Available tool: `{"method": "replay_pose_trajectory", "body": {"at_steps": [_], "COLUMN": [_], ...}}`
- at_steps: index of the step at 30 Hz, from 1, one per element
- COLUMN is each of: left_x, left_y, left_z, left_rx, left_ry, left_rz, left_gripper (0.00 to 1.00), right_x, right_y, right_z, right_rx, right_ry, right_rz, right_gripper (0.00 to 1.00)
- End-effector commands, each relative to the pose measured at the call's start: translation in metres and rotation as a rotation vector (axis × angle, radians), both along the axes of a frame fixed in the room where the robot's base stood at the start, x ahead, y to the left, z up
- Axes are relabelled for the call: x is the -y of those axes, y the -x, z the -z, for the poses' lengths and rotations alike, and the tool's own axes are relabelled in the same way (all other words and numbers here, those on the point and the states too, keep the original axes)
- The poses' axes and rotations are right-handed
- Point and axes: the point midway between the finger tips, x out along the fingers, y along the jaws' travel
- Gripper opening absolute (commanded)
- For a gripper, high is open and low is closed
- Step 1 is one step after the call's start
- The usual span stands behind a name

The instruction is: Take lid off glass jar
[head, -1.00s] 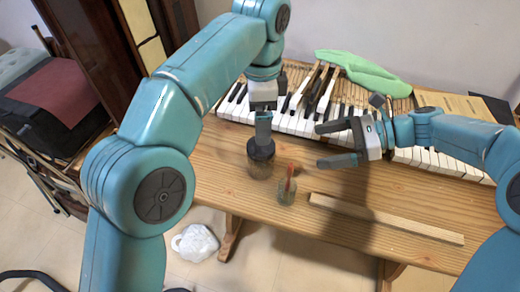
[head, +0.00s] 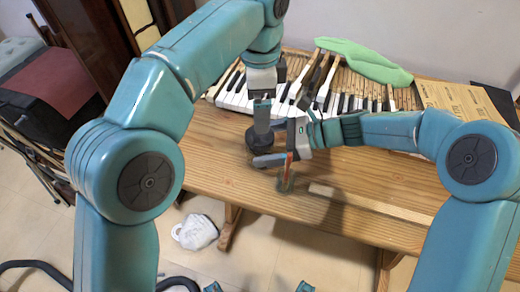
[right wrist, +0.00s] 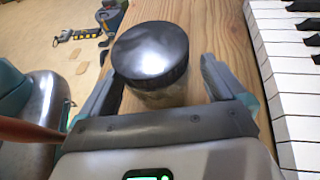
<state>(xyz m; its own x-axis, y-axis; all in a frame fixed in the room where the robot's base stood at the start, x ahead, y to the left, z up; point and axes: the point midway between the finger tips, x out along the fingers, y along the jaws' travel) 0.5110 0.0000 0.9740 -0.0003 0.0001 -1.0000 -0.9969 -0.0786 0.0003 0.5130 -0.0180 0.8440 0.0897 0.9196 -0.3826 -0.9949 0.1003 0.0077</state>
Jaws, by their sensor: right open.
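The glass jar with a round black lid (head: 257,137) stands on the wooden table; the lid (right wrist: 152,50) and a strip of glass (right wrist: 158,98) below it show in the right wrist view. My right gripper (head: 268,143) is open at the jar, one finger on each side, with small gaps visible in the wrist view (right wrist: 157,85). My left gripper (head: 262,115) points down over the lid in the head view. The wrist view shows the lid's top bare, so I cannot tell how near it is. Its jaw state is unclear. My right gripper hides much of the glass.
A small glass with a red-handled tool (head: 287,175) stands close by my right gripper. A wooden strip (head: 375,202) lies near the front edge. Piano keys (head: 233,92) run behind, with a green cloth (head: 362,61) on top. A white bag (head: 196,232) is on the floor.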

Motion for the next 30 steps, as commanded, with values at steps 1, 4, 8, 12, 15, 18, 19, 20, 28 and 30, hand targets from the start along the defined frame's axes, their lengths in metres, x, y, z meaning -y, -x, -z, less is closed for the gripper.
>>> {"method": "replay_pose_trajectory", "body": {"at_steps": [1, 4, 8, 12, 15, 18, 19, 20, 28, 30], "left_x": [0.000, 0.000, 0.000, 0.000, 0.000, 0.000, 0.000, 0.000, 0.000, -0.001], "left_y": [-0.001, -0.001, -0.002, -0.002, -0.002, -0.002, -0.002, -0.002, -0.001, -0.001], "left_z": [0.000, 0.000, 0.000, 0.000, 0.000, 0.000, 0.000, 0.000, 0.000, -0.001], "left_rx": [0.000, 0.000, 0.000, 0.000, 0.000, 0.000, 0.000, 0.000, -0.002, -0.002], "left_ry": [0.000, 0.000, 0.000, 0.000, 0.000, 0.000, 0.000, 0.000, -0.001, -0.001], "left_rz": [0.000, 0.000, 0.000, 0.000, 0.000, 0.000, 0.000, 0.000, 0.153, 0.282], "left_gripper": [0.92, 0.92, 0.92, 0.92, 0.92, 0.92, 0.92, 0.92, 0.81, 0.81], "right_x": [-0.007, -0.014, -0.017, -0.017, -0.017, -0.017, -0.017, -0.017, -0.016, -0.016], "right_y": [0.000, -0.002, -0.003, -0.003, -0.003, -0.003, -0.003, -0.003, -0.004, -0.004], "right_z": [0.003, 0.005, 0.007, 0.007, 0.007, 0.007, 0.007, 0.007, 0.007, 0.007], "right_rx": [-0.001, 0.000, 0.000, 0.000, 0.000, 0.000, 0.000, 0.000, 0.000, 0.000], "right_ry": [0.000, -0.001, 0.000, 0.000, 0.000, 0.000, 0.000, 0.000, 0.000, 0.000], "right_rz": [-0.003, -0.001, 0.000, 0.000, 0.000, 0.000, 0.000, 0.000, 0.001, 0.001], "right_gripper": [0.98, 0.98, 0.98, 0.98, 0.91, 0.59, 0.49, 0.39, 0.00, 0.00]}}
